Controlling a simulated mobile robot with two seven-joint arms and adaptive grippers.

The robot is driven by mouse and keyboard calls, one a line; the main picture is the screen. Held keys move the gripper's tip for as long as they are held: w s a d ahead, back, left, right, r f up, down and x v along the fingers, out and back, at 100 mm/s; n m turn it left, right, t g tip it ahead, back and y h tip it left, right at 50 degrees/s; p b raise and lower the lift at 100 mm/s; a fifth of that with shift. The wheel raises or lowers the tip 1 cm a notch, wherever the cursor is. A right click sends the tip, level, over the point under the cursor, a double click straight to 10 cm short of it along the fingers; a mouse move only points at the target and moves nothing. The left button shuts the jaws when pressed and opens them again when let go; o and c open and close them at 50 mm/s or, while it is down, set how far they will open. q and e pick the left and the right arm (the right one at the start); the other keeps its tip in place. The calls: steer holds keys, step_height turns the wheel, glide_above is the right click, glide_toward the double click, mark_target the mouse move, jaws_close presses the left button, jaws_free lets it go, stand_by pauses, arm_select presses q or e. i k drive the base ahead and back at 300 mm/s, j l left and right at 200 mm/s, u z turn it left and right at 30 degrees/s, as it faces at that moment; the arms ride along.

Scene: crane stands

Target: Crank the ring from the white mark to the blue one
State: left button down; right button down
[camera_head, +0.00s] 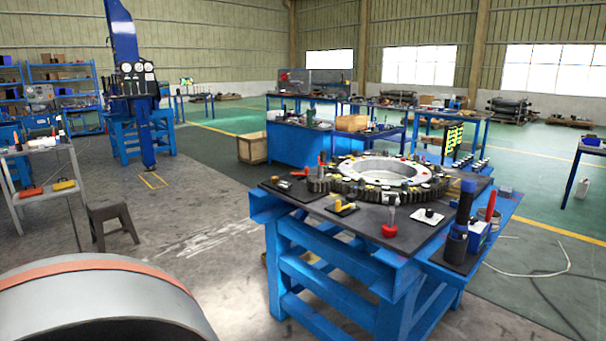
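A large toothed ring (348,172) with a pale inner face lies flat on the dark top of a blue workbench (318,288) right of centre. Small coloured pieces sit around the ring, but I cannot single out a white or a blue mark on it at this size. A clear upright piece with a red base (389,230) stands on the bench's front edge. A small yellow and black fixture (342,207) stands left of it. I cannot tell which part is the crank. Neither of my grippers is in view.
A large grey drum with an orange band (95,265) fills the lower left. A grey stool (111,217) and a small trolley (45,193) stand at left. A blue crane stand (128,85) rises behind. Open floor lies between the stool and the workbench. A cable (535,273) lies at right.

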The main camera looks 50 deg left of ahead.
mark_target(319, 183)
steer(key=u, duration=1.55)
